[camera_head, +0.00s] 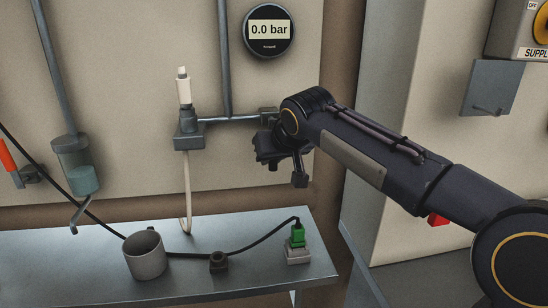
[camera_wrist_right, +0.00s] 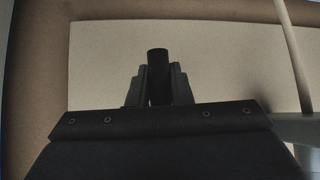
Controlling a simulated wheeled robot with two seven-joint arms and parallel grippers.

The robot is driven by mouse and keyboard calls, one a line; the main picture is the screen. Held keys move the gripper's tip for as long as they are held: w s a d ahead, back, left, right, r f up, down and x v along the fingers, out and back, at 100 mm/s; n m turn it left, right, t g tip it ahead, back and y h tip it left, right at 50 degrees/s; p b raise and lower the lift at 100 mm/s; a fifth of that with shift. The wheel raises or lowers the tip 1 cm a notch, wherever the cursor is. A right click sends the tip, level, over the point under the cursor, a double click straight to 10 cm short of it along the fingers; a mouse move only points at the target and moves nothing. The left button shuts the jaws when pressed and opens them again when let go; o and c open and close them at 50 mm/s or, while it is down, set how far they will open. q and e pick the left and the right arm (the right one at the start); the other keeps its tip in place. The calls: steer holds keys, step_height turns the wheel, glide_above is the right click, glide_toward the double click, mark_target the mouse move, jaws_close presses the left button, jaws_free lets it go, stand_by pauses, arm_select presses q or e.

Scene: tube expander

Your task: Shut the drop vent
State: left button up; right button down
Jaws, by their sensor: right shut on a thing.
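My right gripper (camera_head: 270,160) is in front of the wall panel, just below the right end of the horizontal grey pipe (camera_head: 232,119). A small grey block fitting (camera_head: 268,115) sits at that pipe end, partly hidden by my right arm. In the right wrist view the gripper (camera_wrist_right: 158,88) is shut on a dark round bar (camera_wrist_right: 157,72) that stands between its two fingers. This bar may be the drop vent's handle; its link to the pipe is hidden. My left gripper is not in view.
A gauge (camera_head: 269,30) above reads 0.0 bar. A white-topped fitting (camera_head: 184,90) with a hanging hose stands left of the gripper. A grey cup (camera_head: 145,256) and a green plug (camera_head: 298,236) are on the shelf (camera_head: 215,232) below. A red lever (camera_head: 7,156) is far left.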

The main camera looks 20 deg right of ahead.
steer(key=c, duration=1.3)
jaws_free()
steer(key=v, duration=0.7)
steer(key=shift+s+r, duration=0.3)
steer(key=shift+s, duration=0.05)
steer(key=shift+p, duration=0.3)
steer(key=s+a+f+g+y+p, duration=0.1)
steer(key=s+f+y+p, duration=0.1)
steer(key=s+f, duration=0.7)
steer(key=s+a+f+m+g+y+p, duration=0.1)
steer(key=s+a+f+g+y+p, duration=0.1)
steer(key=s+f+p, duration=0.3)
steer(key=s+f, duration=0.4)
steer(key=s, duration=0.7)
steer(key=shift+s+a+f, duration=0.3)
steer(key=shift+a+f, duration=0.05)
